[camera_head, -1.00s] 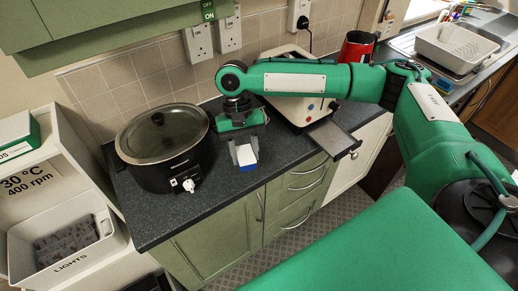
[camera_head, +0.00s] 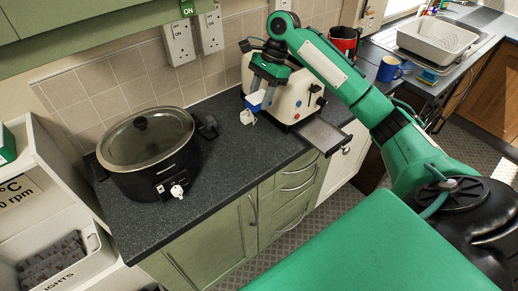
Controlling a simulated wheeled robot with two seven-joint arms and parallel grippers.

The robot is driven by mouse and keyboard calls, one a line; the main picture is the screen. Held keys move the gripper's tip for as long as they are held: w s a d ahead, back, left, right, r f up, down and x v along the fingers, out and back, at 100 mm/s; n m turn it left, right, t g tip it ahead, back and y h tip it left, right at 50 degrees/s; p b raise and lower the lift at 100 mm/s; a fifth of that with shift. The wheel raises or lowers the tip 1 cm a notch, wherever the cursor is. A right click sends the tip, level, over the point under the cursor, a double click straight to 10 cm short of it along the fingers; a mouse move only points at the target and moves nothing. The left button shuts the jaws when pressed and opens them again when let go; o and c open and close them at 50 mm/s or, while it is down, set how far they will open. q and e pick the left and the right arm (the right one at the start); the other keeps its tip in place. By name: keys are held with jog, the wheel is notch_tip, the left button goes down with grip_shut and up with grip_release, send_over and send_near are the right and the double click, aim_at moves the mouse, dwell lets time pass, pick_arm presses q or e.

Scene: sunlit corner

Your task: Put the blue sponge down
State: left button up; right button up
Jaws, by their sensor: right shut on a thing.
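My right gripper (camera_head: 263,88) is shut on the blue sponge (camera_head: 254,99), whose blue part shows beneath the jaws. A small white part shows just below it; I cannot tell whether it belongs to the sponge. The gripper points down and holds the sponge in front of the cream toaster-like appliance (camera_head: 291,98), over the dark worktop (camera_head: 236,153). From this angle I cannot tell whether the sponge touches the worktop. My left gripper is not in view.
A black slow cooker (camera_head: 150,160) stands on the left of the worktop. A grey tray (camera_head: 322,134) juts out by the appliance. Worktop between cooker and appliance is clear.

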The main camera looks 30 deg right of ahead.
jog(key=p, duration=0.2)
send_over(257, 152)
jog(key=d, duration=0.1)
jog(key=f, duration=1.4)
jog(key=shift+d, duration=0.2)
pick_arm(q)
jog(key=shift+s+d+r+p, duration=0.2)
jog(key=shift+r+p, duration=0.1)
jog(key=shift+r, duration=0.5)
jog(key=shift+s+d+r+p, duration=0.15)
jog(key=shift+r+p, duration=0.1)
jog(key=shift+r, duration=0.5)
pick_arm(e)
jog(key=shift+f, duration=2.65)
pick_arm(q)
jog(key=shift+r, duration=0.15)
pick_arm(e)
jog(key=o, duration=0.9)
jog(key=shift+f, duration=0.15)
pick_arm(q)
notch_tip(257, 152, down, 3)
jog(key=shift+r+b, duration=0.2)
jog(key=shift+b, duration=0.95)
pick_arm(e)
jog(key=v, duration=1.2)
jog(key=shift+a+r, duration=0.1)
jog(key=shift+r, duration=0.15)
